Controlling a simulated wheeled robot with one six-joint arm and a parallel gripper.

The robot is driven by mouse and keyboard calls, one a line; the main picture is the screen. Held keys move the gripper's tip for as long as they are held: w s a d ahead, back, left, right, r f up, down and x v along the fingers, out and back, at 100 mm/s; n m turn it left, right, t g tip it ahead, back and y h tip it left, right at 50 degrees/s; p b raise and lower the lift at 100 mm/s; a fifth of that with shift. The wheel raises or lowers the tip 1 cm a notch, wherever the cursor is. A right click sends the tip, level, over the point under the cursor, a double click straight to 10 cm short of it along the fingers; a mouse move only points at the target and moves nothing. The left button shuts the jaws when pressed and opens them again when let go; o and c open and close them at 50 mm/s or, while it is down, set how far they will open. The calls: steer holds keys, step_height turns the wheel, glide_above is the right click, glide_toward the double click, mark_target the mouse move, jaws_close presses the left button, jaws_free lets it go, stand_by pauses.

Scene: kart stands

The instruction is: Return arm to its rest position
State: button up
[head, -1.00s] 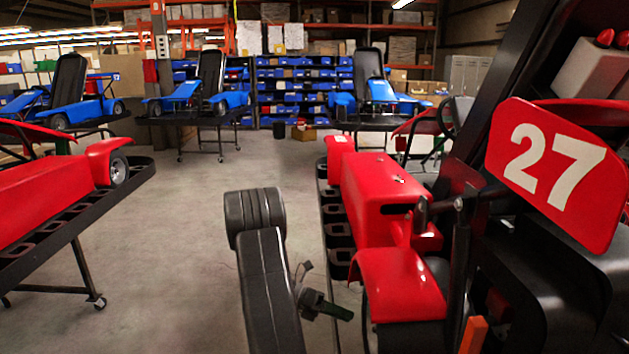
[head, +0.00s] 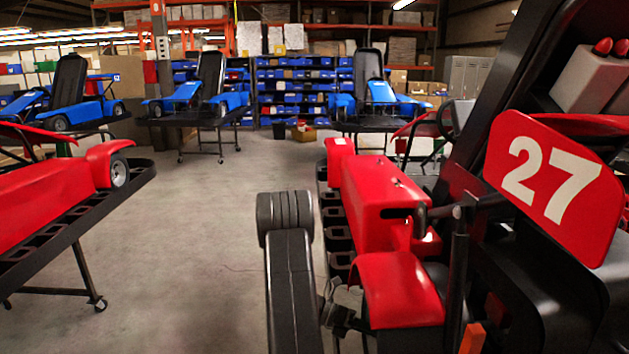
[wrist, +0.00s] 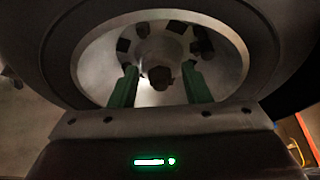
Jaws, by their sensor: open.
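My gripper (wrist: 159,72) shows in the wrist view as two green fingers, apart and open. They point at the pale rim of a wheel (wrist: 90,65) with a dark tyre around it. A dark round hub piece (wrist: 160,77) lies between the fingertips, and I cannot tell whether they touch it. In the head view my black arm rises at the lower middle, left of the red kart (head: 385,205) with a number 27 plate (head: 553,187). The fingers cannot be made out there, and the wheel in front of them is hidden.
The red kart rests on a black stand (head: 335,215) close to the right of my arm. Another stand (head: 75,225) with a red kart is at the left. Blue karts (head: 205,95) and shelves (head: 300,88) stand at the back. The floor (head: 195,230) between is clear.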

steer(key=shift+f+m+b, duration=0.15)
steer(key=shift+m+b, duration=0.25)
steer(key=shift+b, duration=0.2)
steer(key=shift+a+m+t+y+b, duration=0.15)
steer(key=shift+m+t+y+b, duration=0.15)
steer(key=shift+m+t+b, duration=0.45)
steer(key=m+b, duration=0.1)
steer(key=b, duration=0.2)
steer(key=m+t+b, duration=0.1)
steer(key=b, duration=0.2)
steer(key=shift+s+m+t, duration=0.25)
steer(key=shift+m, duration=0.1)
steer(key=m+t+b, duration=0.1)
steer(key=m+b, duration=0.1)
steer(key=b, duration=0.3)
steer(key=shift+s+y, duration=0.1)
steer(key=shift+y, duration=0.2)
steer(key=m+t+b, duration=0.1)
steer(key=b, duration=0.3)
steer(key=m+t+b, duration=0.1)
steer(key=b, duration=0.3)
steer(key=shift+s+m, duration=0.2)
steer(key=shift+m, duration=0.1)
steer(key=shift+r+p+v, duration=0.15)
steer(key=shift+p+v, duration=0.1)
steer(key=shift+v, duration=0.8)
steer(key=shift+r+p+v, duration=0.2)
steer(key=shift+v, duration=0.85)
steer(key=shift+s+f, duration=0.15)
